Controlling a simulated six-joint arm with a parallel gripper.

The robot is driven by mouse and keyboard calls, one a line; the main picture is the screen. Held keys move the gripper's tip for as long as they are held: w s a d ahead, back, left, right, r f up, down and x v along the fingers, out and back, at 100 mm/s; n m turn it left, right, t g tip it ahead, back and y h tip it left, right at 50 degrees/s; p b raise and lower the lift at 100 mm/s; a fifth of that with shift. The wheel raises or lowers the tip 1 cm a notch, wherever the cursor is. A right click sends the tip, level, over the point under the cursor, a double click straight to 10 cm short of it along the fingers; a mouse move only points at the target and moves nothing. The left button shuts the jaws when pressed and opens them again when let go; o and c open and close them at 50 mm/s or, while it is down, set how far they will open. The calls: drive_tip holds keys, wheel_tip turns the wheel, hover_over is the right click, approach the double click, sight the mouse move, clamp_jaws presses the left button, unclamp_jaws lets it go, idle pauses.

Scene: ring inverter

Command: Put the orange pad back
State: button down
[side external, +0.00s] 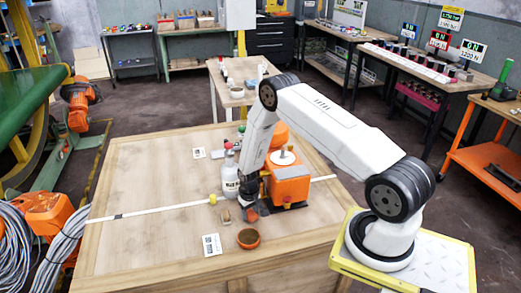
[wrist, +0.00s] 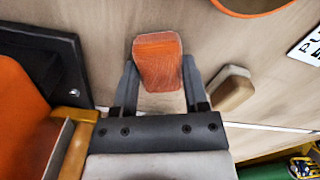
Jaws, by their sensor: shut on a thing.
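The orange pad (wrist: 158,58) is a small block with a rough orange face and a paler lower part. In the wrist view my gripper (wrist: 158,95) is shut on it, with one dark finger on each side. Whether the pad touches the bench top cannot be told. In the side view my gripper (side external: 249,211) is low over the bench, left of the orange machine (side external: 290,186); the pad is not clear there. The machine also shows at the left edge of the wrist view (wrist: 20,115), beside a black base plate (wrist: 50,62).
A tan pad (wrist: 233,88) lies just right of my gripper. An orange bowl (side external: 248,238) and a printed card (side external: 212,244) are near the bench's front edge. A white bottle (side external: 230,178) stands close behind my gripper. The left of the wooden bench (side external: 140,240) is mostly clear.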

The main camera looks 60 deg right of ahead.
sight(250, 213)
drive_tip(key=shift+c, duration=0.5)
unclamp_jaws()
drive_tip(key=shift+r, duration=0.1)
wheel_tip(250, 213, up, 12)
idle(0.5)
idle(0.5)
